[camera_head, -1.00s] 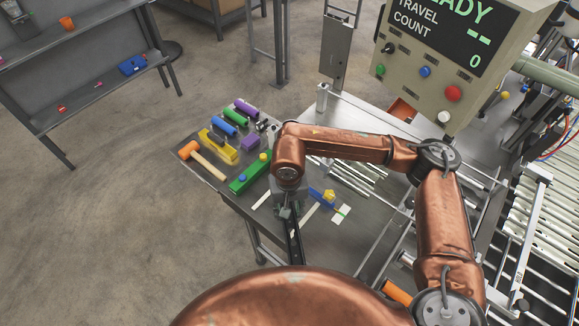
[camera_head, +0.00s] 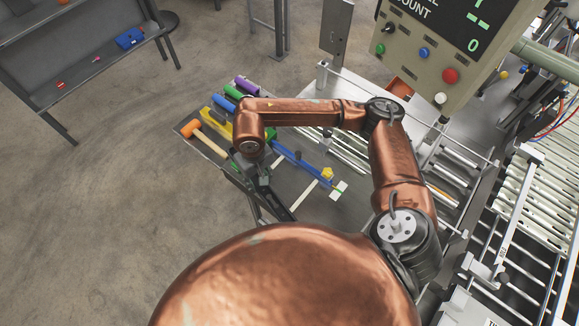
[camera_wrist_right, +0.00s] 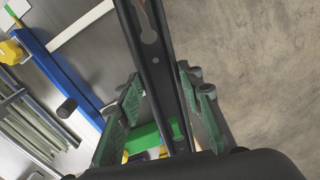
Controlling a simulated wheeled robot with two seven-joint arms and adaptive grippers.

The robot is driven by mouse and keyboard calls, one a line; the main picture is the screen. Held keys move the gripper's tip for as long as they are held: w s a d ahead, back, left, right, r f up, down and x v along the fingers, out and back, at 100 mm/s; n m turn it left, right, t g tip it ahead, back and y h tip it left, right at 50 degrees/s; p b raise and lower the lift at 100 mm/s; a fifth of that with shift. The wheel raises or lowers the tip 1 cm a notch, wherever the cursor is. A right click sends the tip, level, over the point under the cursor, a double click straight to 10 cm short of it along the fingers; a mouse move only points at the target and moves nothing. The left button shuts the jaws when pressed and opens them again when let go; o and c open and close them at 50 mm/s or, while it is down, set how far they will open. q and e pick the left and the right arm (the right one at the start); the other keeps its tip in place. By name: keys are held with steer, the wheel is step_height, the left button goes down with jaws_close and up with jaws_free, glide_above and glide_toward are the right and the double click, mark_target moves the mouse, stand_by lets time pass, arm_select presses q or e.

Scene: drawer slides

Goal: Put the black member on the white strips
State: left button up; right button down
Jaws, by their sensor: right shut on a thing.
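The black member (camera_head: 276,204) is a long dark slotted rail. My right gripper (camera_head: 262,179) is shut on it and holds it at a slant by the near-left table edge. In the right wrist view the member (camera_wrist_right: 156,62) runs between the green-padded fingers (camera_wrist_right: 160,98). One white strip (camera_head: 304,195) lies on the table right of the member, apart from it in the picture. A white strip also shows in the wrist view (camera_wrist_right: 82,26), left of the member. My left gripper is not in view.
A blue bar (camera_head: 300,160) with a yellow knob (camera_head: 327,173) lies beyond the strip. An orange mallet (camera_head: 190,129) and coloured tools lie at the table's left. Rollers (camera_head: 343,148) and a control box (camera_head: 440,60) stand right. Bare tabletop (camera_head: 320,210) shows near the strip.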

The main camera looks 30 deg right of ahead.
steer(key=s+d+r+n+p, duration=0.1)
steer(key=d+p, duration=0.3)
steer(key=d, duration=0.2)
arm_select(q)
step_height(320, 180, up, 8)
steer(key=p, duration=0.2)
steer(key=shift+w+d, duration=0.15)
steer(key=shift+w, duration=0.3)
arm_select(e)
steer(key=n, duration=0.2)
glide_above(294, 189)
step_height(294, 189, down, 7)
steer(key=b, duration=0.9)
steer(key=shift+b, duration=0.35)
arm_select(q)
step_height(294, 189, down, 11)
steer(key=b, duration=0.1)
arm_select(e)
steer(key=shift+f, duration=0.3)
arm_select(q)
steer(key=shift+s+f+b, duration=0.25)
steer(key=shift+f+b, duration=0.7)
steer(key=shift+b, duration=0.15)
arm_select(e)
steer(key=shift+f, duration=0.6)
steer(key=c, duration=1.7)
jaws_free()
